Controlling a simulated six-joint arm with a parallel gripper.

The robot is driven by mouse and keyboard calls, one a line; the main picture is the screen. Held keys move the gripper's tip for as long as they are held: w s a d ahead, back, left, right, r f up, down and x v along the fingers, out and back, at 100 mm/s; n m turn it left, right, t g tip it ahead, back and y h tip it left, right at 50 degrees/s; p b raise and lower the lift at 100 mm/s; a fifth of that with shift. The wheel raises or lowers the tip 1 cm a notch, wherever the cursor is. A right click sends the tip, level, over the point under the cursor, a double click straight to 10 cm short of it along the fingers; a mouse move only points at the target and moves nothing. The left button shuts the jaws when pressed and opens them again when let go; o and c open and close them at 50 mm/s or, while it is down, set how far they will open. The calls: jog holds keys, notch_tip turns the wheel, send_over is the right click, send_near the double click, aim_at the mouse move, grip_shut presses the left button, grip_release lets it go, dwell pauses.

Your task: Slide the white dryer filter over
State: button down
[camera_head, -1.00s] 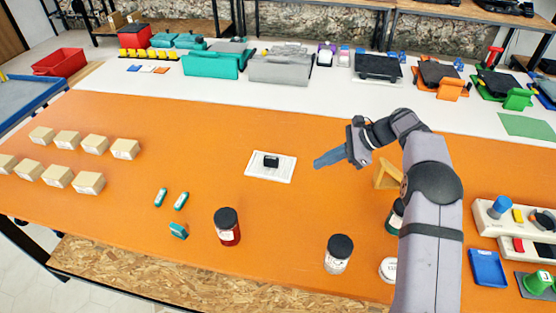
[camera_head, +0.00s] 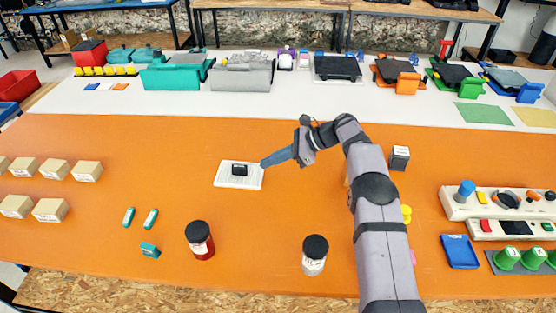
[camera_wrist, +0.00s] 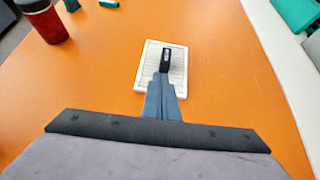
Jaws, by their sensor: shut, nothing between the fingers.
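The white dryer filter (camera_head: 224,178) is a flat ribbed panel with a black block-like handle (camera_head: 239,169) on top, lying on the orange table. My gripper (camera_head: 264,164) is shut and empty, its fingertips close to the filter's right edge in the head view. In the wrist view the filter (camera_wrist: 152,56) lies straight ahead, and the black handle (camera_wrist: 166,62) stands just beyond my fingertips (camera_wrist: 161,76). The fingers hide part of the filter's near edge. I cannot tell whether they touch it.
A red jar with a black lid (camera_head: 200,241) and a white jar with a black lid (camera_head: 315,256) stand toward the front. Small teal pieces (camera_head: 150,219) lie front left, and several tan boxes (camera_head: 87,171) stand at the far left. The orange table around the filter is clear.

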jog(key=p, duration=0.1)
send_over(247, 177)
jog(key=shift+w+f+p, duration=0.1)
jog(key=shift+f+p, duration=0.35)
jog(key=shift+f, duration=0.1)
jog(key=shift+f+b, duration=0.3)
jog(key=shift+b, duration=0.05)
